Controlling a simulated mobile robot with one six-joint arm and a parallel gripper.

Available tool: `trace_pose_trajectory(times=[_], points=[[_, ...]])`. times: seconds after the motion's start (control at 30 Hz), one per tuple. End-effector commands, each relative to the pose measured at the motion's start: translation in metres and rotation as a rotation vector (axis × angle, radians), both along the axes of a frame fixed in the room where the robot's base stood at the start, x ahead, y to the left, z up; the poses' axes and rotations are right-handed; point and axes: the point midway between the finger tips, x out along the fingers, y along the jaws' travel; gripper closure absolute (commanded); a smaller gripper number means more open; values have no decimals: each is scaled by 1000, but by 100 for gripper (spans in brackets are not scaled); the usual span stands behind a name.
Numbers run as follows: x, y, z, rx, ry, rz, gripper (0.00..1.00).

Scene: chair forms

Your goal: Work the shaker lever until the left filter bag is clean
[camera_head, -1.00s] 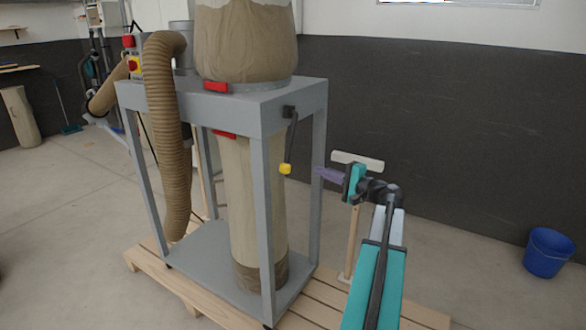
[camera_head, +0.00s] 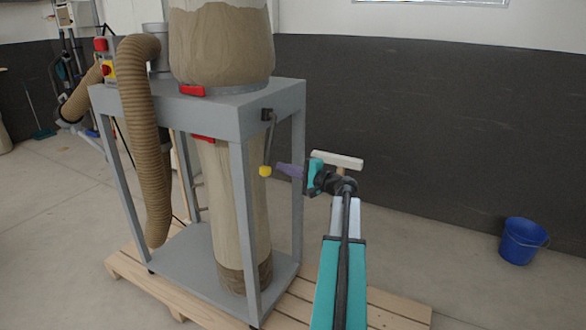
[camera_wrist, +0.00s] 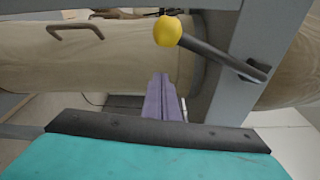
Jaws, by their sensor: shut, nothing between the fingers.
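The shaker lever (camera_head: 269,143) is a dark bar on the front corner of the grey frame, hanging down with a yellow knob (camera_head: 265,171) at its end. In the wrist view the knob (camera_wrist: 168,31) is at the top, ahead of my fingers. My gripper (camera_head: 279,167) has purple fingers, shut and empty, with tips close to the right of the knob; I cannot tell if they touch. In the wrist view the fingers (camera_wrist: 162,80) point at the knob. A tan filter bag (camera_head: 228,200) hangs inside the frame, with a darker bottom. Another bag (camera_head: 220,45) bulges above, its lower part brown.
The grey frame (camera_head: 297,180) stands on a wooden pallet (camera_head: 385,305). A ribbed brown hose (camera_head: 150,140) hangs at its left. A blue bucket (camera_head: 522,242) stands at the right; floor between is clear.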

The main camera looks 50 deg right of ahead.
Motion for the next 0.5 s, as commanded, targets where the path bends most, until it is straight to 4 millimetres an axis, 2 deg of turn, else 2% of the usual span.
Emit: trace_pose_trajectory(times=[0.27, 0.5], points=[[28, 2, 1, 0, 0, 2, 100], [20, 17, 3, -1, 0, 1, 100]])
